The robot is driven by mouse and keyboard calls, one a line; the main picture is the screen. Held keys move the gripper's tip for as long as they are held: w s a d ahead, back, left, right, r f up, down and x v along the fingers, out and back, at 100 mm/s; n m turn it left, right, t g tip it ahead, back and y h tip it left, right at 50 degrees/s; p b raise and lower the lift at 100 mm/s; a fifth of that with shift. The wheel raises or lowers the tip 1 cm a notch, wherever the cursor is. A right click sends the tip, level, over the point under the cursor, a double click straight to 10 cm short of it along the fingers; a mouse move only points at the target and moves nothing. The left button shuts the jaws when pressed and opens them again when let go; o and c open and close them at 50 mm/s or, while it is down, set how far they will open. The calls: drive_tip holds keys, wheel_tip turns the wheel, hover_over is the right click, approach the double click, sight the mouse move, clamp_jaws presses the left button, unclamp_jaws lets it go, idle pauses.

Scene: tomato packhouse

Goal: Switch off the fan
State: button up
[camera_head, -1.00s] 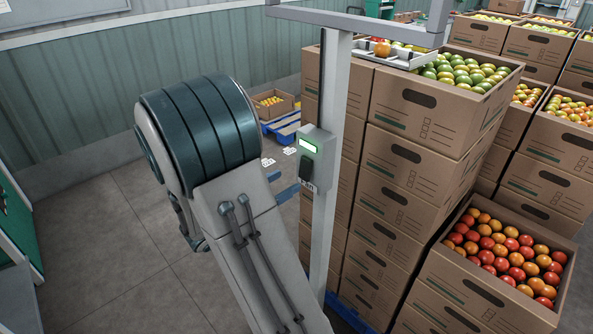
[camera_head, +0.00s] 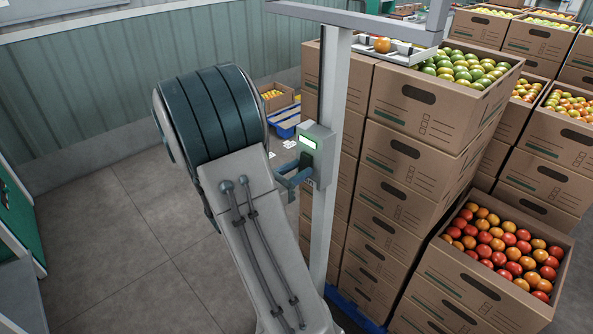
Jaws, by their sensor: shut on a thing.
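No fan shows in view. A grey box (camera_head: 320,146) with a lit, pale green-white display (camera_head: 308,142) is fixed to a grey upright post. A dark part sits on its front below the display; in this view it is now largely covered by my gripper. My gripper (camera_head: 296,178), blue-grey and partly hidden behind my arm, reaches from the left to the lower front of the box. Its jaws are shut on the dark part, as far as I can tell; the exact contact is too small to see.
The post (camera_head: 322,225) stands against stacked cardboard boxes (camera_head: 400,160) of green tomatoes. A box of red tomatoes (camera_head: 480,295) is at the lower right. The floor (camera_head: 125,250) at left is clear.

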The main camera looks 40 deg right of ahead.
drive_tip(key=h+b, duration=0.2)
drive_tip(key=f+h+b, duration=0.1)
drive_tip(key=b, duration=0.2)
drive_tip(key=shift+d+h+b, duration=0.1)
drive_tip(key=shift+h+b, duration=0.25)
drive_tip(key=shift+h, duration=0.05)
drive_tip(key=o, duration=1)
